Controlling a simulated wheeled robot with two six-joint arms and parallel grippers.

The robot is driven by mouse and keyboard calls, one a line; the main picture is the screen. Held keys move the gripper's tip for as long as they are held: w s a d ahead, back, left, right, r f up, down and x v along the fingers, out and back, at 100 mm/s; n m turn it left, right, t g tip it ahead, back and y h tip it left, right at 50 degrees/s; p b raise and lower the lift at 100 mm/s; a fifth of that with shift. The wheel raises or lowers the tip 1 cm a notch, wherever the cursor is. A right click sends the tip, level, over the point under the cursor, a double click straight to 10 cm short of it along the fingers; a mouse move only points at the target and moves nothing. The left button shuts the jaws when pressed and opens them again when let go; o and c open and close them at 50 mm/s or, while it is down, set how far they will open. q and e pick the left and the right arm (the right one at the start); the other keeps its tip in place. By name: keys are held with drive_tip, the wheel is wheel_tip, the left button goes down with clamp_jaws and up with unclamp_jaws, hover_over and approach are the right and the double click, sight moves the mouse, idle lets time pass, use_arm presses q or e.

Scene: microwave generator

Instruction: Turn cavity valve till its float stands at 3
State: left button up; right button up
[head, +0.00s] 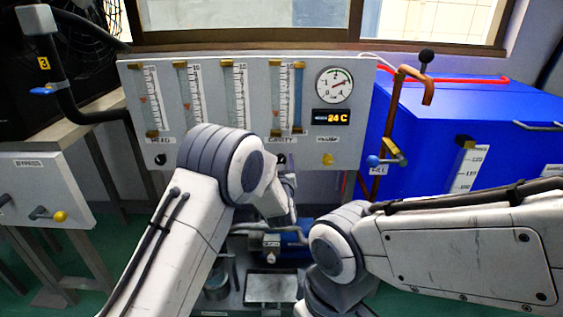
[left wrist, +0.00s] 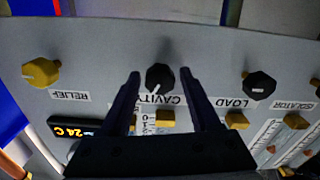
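The cavity valve is a black knob (left wrist: 160,77) with a white pointer line, above the inverted CAVITY label in the left wrist view. My left gripper (left wrist: 161,73) is open, with one dark finger on each side of this knob and small gaps between. Whether the fingertips reach past the knob's face is unclear. In the head view my left gripper (head: 287,185) is partly hidden by its arm, just below the CAVITY label. The cavity flow tube (head: 287,97) stands above that label; its float is too small to read. My right gripper is out of view.
The black load knob (left wrist: 259,84) and yellow relief knob (left wrist: 41,72) flank the cavity knob. The grey panel (head: 215,62) also carries other flow tubes, a round gauge (head: 335,85) and a 24 C display (head: 331,118). A blue tank (head: 450,120) stands at right.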

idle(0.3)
use_arm(q)
drive_tip(key=s+p, duration=0.2)
drive_tip(key=s, duration=0.8)
drive_tip(key=shift+s, duration=0.25)
